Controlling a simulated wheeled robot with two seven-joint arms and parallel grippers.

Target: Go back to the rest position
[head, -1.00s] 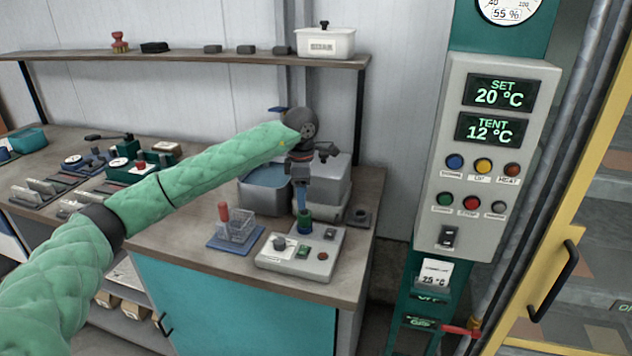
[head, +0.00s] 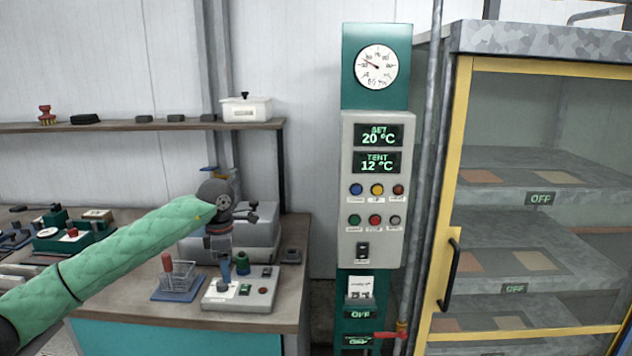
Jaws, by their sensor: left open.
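My left arm, in a green quilted sleeve, reaches in from the lower left in the head view. Its gripper (head: 221,255) points down above the bench, over the grey control box (head: 243,297), and is open. A blue part (head: 226,270) shows just below the gripper; I cannot tell whether it is a fingertip or a separate thing. My right gripper is not in view.
A shelf (head: 150,126) runs above. Right stand a control panel (head: 373,215) reading 20 and 12 °C and a yellow-framed cabinet (head: 455,200), its door apparently closed.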

